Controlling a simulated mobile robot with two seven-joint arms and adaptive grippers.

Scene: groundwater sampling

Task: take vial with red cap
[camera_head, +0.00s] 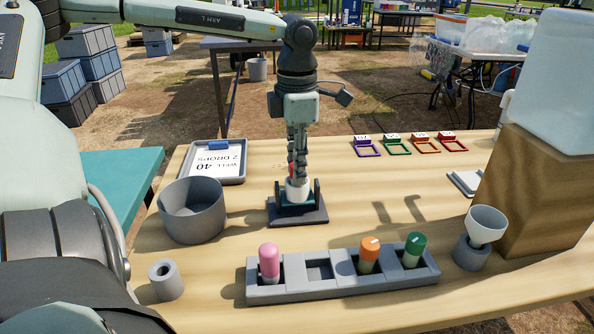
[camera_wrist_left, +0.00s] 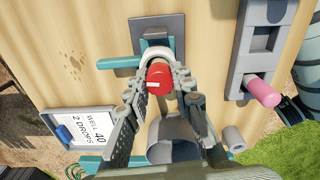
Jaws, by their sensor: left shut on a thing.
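The vial with the red cap (camera_wrist_left: 159,76) is between the fingers of my left gripper (camera_wrist_left: 160,82) in the left wrist view. The gripper is shut on the vial and points down over a small dark stand (camera_head: 297,212) with teal parts. Whether the vial is clear of the stand, I cannot tell. My right gripper is not in view.
A grey rack (camera_head: 330,290) in front holds pink, orange and green capped vials, with one empty slot. A grey bowl (camera_head: 192,210) stands left of the stand. A funnel (camera_head: 486,226) is at the right, beside a wooden block (camera_head: 535,190). Coloured frames (camera_head: 398,145) lie behind.

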